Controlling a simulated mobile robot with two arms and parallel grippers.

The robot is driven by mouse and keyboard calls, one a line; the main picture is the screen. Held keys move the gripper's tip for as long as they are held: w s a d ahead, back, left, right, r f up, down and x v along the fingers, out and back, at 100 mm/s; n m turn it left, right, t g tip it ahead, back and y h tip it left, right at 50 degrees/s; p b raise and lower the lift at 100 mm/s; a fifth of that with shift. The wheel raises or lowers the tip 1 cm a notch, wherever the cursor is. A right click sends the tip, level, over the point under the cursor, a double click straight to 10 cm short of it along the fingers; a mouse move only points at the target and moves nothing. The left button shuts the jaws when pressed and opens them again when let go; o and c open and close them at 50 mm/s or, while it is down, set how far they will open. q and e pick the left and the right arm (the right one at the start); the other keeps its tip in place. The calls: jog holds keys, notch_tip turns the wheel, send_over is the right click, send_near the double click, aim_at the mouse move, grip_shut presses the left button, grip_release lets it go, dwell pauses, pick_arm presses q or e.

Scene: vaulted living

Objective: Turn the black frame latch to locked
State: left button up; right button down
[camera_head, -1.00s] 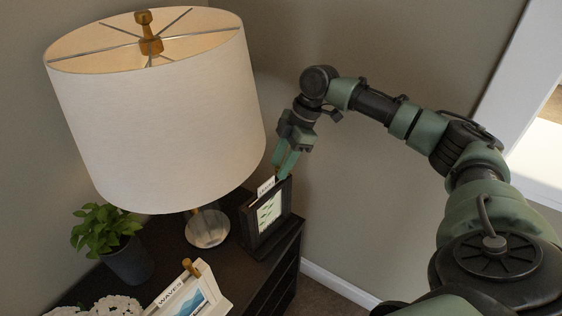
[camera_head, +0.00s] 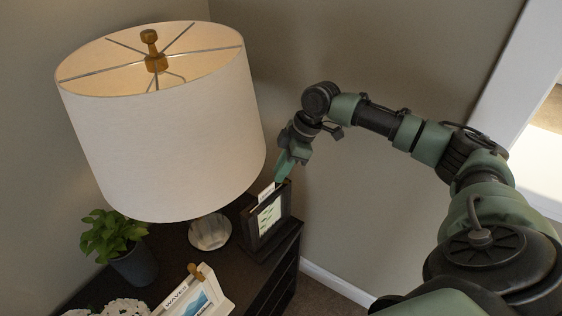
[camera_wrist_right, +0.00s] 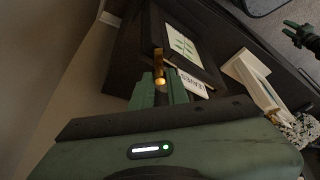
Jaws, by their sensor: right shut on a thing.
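The black frame (camera_head: 250,222) stands on the dark cabinet beside the lamp, holding a leaf print, with a white label card (camera_head: 266,192) at its top. Its brass latch (camera_wrist_right: 158,62) shows in the right wrist view at the frame's top edge. My right gripper (camera_head: 284,178) is at the frame's top; in the wrist view its green fingers (camera_wrist_right: 160,86) are shut on the latch. In the head view the fingers hide the latch. My left gripper (camera_wrist_right: 288,32) shows small at the wrist view's upper right, its fingers seemingly apart and empty.
A big white lamp (camera_head: 165,130) stands left of the frame, close to my right gripper. A potted plant (camera_head: 113,240), a white frame (camera_head: 207,300) marked WAVES with a brass latch, and a white ornament (camera_head: 120,307) share the cabinet top (camera_head: 178,262). A wall is behind.

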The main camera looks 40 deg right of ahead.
jog(key=m+p, duration=0.2)
jog(key=m+t+h+p, duration=0.1)
jog(key=m+p, duration=0.1)
jog(key=p, duration=0.1)
jog(key=m+p, duration=0.1)
jog(key=p, duration=0.2)
jog(key=shift+s+a+r+m+t, duration=0.2)
jog(key=shift+a+r+m+t, duration=0.1)
jog(key=shift+m+t, duration=0.1)
jog(key=shift+f+m+h+p, duration=0.25)
jog(key=shift+m+h+p, duration=0.25)
jog(key=shift+m+p, duration=0.6)
jog(key=c, duration=1.4)
grip_release()
jog(key=shift+f, duration=0.1)
